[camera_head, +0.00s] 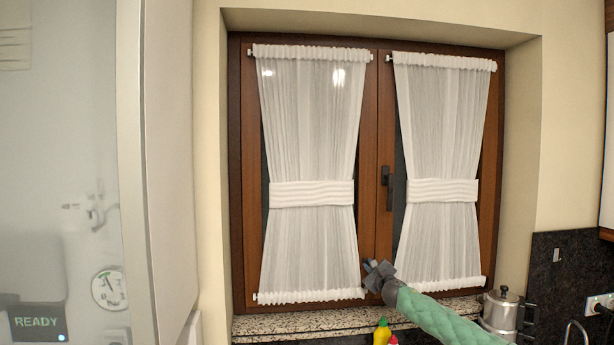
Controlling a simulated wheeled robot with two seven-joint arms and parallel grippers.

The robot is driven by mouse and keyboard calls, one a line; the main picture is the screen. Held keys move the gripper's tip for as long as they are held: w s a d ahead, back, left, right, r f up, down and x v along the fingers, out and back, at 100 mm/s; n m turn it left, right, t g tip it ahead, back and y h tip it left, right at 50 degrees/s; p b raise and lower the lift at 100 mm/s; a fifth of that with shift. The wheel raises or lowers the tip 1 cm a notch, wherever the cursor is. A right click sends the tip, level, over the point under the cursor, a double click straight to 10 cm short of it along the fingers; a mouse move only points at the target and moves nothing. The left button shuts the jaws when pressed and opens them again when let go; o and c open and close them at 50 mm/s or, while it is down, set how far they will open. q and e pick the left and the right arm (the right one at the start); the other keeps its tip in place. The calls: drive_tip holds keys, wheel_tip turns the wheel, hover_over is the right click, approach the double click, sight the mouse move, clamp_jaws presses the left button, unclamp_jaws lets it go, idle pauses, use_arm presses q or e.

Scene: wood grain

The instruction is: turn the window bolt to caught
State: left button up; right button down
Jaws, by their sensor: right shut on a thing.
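The brown wooden window (368,150) has two sashes with white curtains. My right gripper (371,266) is at the lower middle of the window, where the two sashes meet. It is shut on the window bolt, which is small and mostly hidden by the fingers, so I cannot tell how it is turned. My right arm comes in from the lower right with a green padded sleeve. A dark window handle (389,188) sits higher on the middle frame, pointing down, apart from the gripper. My left gripper is not in view.
A speckled stone sill (290,322) runs below the window. A yellow bottle (382,332) and a red-topped one (393,340) stand below the gripper. A metal pot (501,310) stands at the lower right. A pale cabinet (165,170) fills the left side.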

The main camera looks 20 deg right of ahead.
drive_tip(key=shift+r, duration=0.1)
drive_tip(key=shift+n+g, duration=0.3)
drive_tip(key=shift+n, duration=2.2)
drive_tip(key=shift+d+y, duration=0.1)
drive_tip(key=shift+y, duration=0.3)
drive_tip(key=n, duration=0.4)
drive_tip(key=shift+r, duration=0.15)
drive_tip(key=c, duration=1.3)
unclamp_jaws()
